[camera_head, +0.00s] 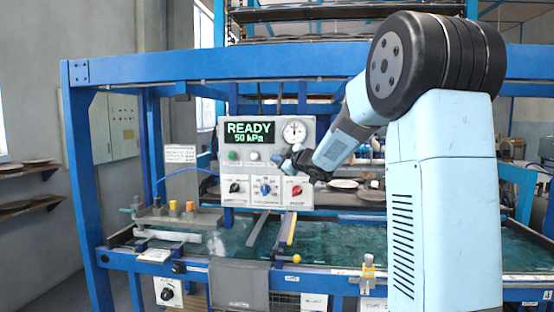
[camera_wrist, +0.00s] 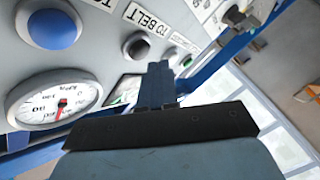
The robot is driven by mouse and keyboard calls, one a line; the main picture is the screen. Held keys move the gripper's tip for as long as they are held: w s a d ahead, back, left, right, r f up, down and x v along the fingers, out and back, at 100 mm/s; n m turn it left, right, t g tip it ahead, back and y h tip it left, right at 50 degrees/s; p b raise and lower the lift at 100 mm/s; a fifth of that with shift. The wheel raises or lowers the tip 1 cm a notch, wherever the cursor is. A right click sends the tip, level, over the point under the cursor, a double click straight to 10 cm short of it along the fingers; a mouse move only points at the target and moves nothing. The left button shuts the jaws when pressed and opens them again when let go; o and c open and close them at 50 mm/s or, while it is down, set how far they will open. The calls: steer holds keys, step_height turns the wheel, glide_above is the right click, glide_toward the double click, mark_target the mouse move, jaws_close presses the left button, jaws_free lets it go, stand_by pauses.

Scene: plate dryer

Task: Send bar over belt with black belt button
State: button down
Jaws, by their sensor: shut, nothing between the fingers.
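The control panel (camera_head: 262,132) shows "READY 50 kPa" on its display. The black button (camera_wrist: 136,45), labelled "TO BELT", sits between a blue button (camera_wrist: 52,28) and smaller controls in the wrist view. In the head view its likely place is the middle of the button row (camera_head: 254,156). My gripper (camera_head: 288,166) is in front of the panel, right of that spot. In the wrist view my gripper (camera_wrist: 158,70) is shut and empty, its tips close beside the black button. I cannot tell whether they touch the panel.
A pressure gauge (camera_head: 295,131) is at the panel's upper right, and knobs (camera_head: 265,188) sit below the buttons. Blue frame beams (camera_head: 270,65) surround the machine. A greenish bed (camera_head: 340,240) with bars lies below the panel.

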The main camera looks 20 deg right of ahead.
steer(key=shift+w+d, duration=0.1)
steer(key=shift+w, duration=0.05)
steer(key=shift+w+d+r, duration=0.1)
steer(key=shift+w, duration=0.15)
